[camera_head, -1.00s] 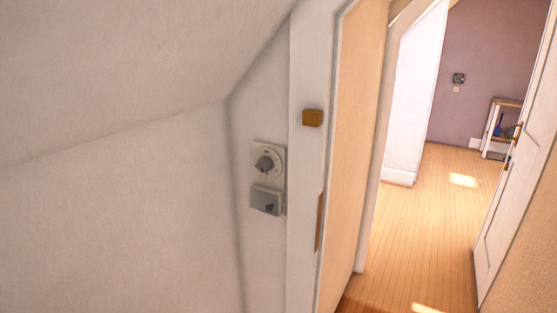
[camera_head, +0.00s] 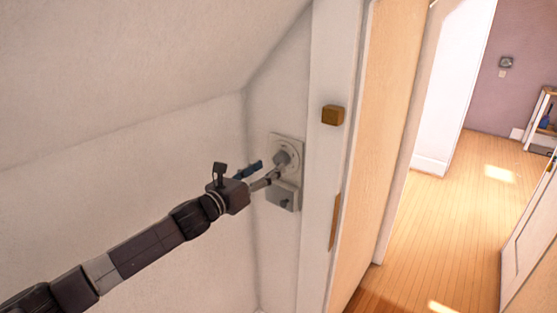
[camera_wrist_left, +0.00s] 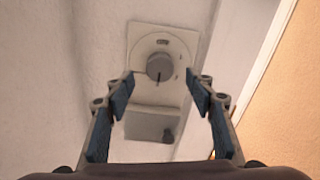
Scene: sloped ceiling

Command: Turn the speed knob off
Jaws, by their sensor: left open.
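The speed knob (camera_head: 282,158) is a grey round dial on a pale square wall plate (camera_head: 296,147), beside the door frame. In the left wrist view the knob (camera_wrist_left: 159,67) sits near the top centre with a dark line pointing down. My left gripper (camera_head: 262,174) reaches in from the left in the head view, close to the knob, and partly covers the plate. In the left wrist view my left gripper (camera_wrist_left: 158,88) is open, with a blue-padded finger on each side below the knob. The knob is between and beyond the fingertips, and no contact shows. My right gripper is not in view.
A second grey control box (camera_head: 283,196) is mounted directly below the knob plate; it also shows in the left wrist view (camera_wrist_left: 148,124). A white door frame (camera_head: 327,65) with an orange-brown block (camera_head: 333,115) stands just right. The sloped ceiling (camera_head: 130,55) hangs above. An open doorway leads to wooden floor.

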